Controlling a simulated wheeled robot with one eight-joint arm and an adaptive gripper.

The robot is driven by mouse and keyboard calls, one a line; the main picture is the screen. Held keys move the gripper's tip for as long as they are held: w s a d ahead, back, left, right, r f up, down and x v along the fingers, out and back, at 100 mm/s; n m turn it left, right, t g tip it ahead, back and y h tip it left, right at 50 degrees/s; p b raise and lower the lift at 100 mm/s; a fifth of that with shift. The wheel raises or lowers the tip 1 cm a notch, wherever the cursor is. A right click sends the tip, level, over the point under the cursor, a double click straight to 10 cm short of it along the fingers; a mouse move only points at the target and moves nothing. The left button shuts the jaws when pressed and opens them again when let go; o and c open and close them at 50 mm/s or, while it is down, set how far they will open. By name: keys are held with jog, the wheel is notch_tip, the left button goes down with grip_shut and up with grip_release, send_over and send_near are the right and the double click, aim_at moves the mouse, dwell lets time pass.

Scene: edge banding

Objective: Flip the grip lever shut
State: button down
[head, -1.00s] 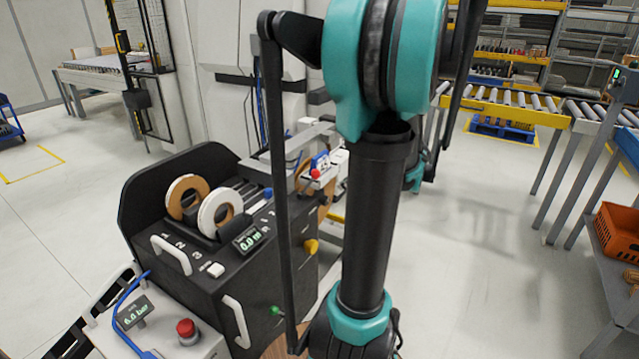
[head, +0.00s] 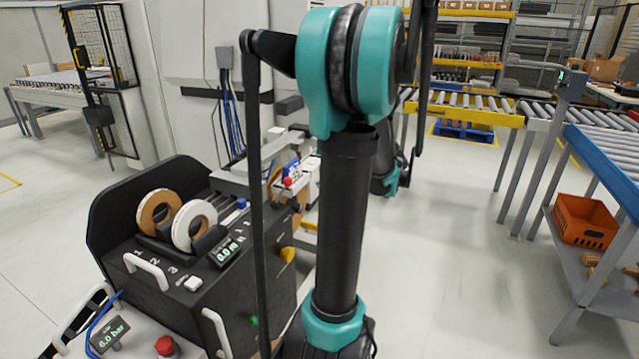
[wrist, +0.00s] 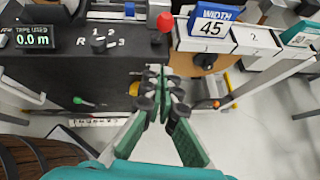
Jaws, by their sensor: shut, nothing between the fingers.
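My gripper (wrist: 160,88) shows in the wrist view, its green-padded fingers shut and empty in front of the black banding machine (wrist: 60,75). Nothing is held. Several knobs and levers show, and I cannot tell for sure which is the grip lever. A red knob (wrist: 165,22) on a short stem stands above the fingertips, beside the blue width sign (wrist: 211,22). In the head view the red knob (head: 288,182) shows beyond my arm; the gripper is hidden there.
Two tape rolls (head: 191,222) sit on the machine. A pressure display (head: 110,335) and a red button (head: 166,346) are at front left. A conveyor (head: 470,103) and an orange crate (head: 585,222) stand right. Floor between is clear.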

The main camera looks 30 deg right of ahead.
jog(key=w+a+f, duration=0.3)
jog(key=w+a, duration=0.1)
jog(key=w, duration=0.5)
jog(key=shift+a+f, duration=0.25)
jog(key=shift+a, duration=0.15)
jog(key=shift+w+r, duration=0.1)
jog(key=shift+w, duration=0.05)
